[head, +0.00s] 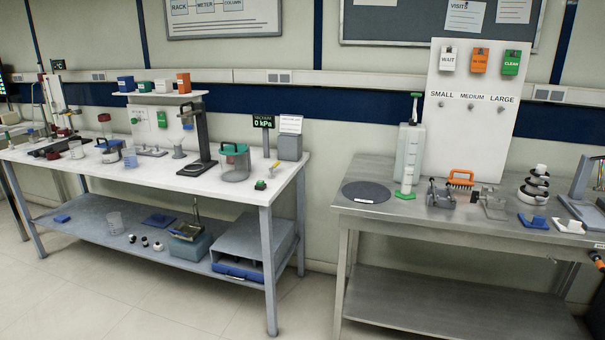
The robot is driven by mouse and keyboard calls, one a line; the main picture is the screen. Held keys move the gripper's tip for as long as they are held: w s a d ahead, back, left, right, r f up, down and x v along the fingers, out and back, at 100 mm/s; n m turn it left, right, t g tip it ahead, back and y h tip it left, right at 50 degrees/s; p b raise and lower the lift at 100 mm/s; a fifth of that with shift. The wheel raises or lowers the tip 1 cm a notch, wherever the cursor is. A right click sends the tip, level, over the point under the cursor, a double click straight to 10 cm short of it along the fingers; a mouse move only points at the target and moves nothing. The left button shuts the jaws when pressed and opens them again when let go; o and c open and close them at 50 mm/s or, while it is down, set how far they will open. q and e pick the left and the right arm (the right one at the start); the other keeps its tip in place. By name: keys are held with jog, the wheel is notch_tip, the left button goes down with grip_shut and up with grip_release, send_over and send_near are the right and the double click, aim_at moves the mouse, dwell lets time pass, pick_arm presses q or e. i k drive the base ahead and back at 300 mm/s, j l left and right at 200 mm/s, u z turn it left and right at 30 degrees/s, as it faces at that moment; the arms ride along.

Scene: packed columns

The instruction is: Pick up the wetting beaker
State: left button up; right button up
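I see several clear vessels and cannot tell which one is the wetting beaker. A small clear cup with a bluish tint (130,159) stands on the bench top. Another small clear vessel (76,149) stands farther left on the top. Neither of my grippers is in view.
The white bench (180,186) has a lower shelf (75,229) with a blue-grey tub (190,247) and a grey box (252,247). A steel table (440,212) on the right carries a dark disc (367,192) and tools. Floor between them is clear.

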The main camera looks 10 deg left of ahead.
aim_at(130, 156)
jog(key=i+j+u, duration=0.1)
jog(key=i+u, duration=0.35)
jog(key=i, duration=0.2)
jog(key=i+l+u, duration=0.15)
jog(key=i+u, duration=0.35)
jog(key=i+j, duration=0.15)
jog(key=i, duration=0.2)
jog(key=i+j, duration=0.2)
jog(key=i, duration=0.15)
jog(key=i+j+u, duration=0.1)
jog(key=i, duration=0.25)
jog(key=i+j+z, duration=0.45)
jog(key=j, duration=0.3)
jog(key=i+j+z, duration=0.1)
jog(key=j+z, duration=0.15)
jog(key=j, duration=0.15)
jog(key=i+j+z, duration=0.2)
jog(key=j, duration=0.2)
jog(key=j+z, duration=0.25)
jog(key=j, duration=0.2)
